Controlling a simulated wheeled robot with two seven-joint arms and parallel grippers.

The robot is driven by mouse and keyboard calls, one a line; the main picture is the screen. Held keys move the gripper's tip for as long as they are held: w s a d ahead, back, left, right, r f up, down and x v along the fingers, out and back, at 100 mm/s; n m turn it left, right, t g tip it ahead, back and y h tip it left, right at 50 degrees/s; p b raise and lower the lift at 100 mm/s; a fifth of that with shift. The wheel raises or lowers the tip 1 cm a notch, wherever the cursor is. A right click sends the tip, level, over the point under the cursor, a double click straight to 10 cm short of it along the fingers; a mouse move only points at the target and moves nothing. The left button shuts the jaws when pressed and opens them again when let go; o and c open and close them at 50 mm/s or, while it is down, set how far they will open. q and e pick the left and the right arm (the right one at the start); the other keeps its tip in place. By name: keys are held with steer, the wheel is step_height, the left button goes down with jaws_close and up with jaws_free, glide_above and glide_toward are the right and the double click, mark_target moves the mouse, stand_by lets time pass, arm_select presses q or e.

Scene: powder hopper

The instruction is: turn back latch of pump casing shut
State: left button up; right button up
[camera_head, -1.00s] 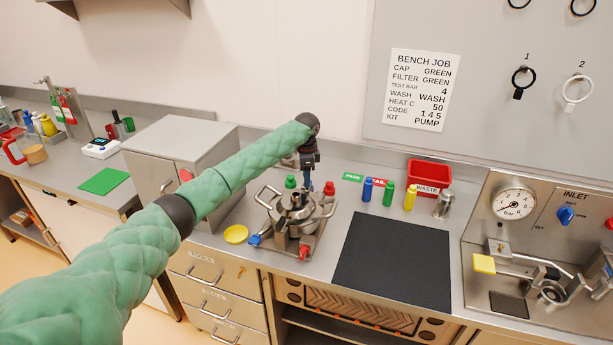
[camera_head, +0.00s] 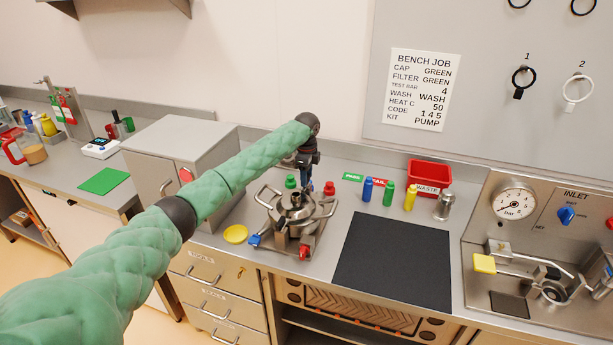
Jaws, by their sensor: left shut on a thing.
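The steel pump casing (camera_head: 295,213) stands on its plate on the bench, left of the black mat. Red handles show at its right (camera_head: 329,188) and front (camera_head: 305,252), and a blue one (camera_head: 254,240) at its front left. My left gripper (camera_head: 309,182) reaches down from above at the back of the casing. The fingertips are small and partly hidden, so the latch's exact angle cannot be told. My right gripper is not in view.
A green cap (camera_head: 291,181) is just left of the gripper. A yellow dish (camera_head: 235,234) lies left of the casing, beside a grey cabinet (camera_head: 165,150). Blue, green and yellow bottles (camera_head: 388,195) and a red waste bin (camera_head: 430,174) stand right. The black mat (camera_head: 395,260) is clear.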

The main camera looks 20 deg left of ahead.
arm_select(q)
steer(key=shift+r, duration=0.15)
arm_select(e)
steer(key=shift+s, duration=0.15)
arm_select(q)
steer(key=o, duration=0.7)
steer(key=shift+o, duration=1.4)
steer(key=shift+r, duration=0.25)
steer(key=shift+r+b, duration=0.35)
steer(key=shift+b, duration=0.15)
step_height(320, 180, up, 5)
steer(key=shift+r+b, duration=0.2)
steer(key=shift+b, duration=0.8)
steer(key=shift+r, duration=0.5)
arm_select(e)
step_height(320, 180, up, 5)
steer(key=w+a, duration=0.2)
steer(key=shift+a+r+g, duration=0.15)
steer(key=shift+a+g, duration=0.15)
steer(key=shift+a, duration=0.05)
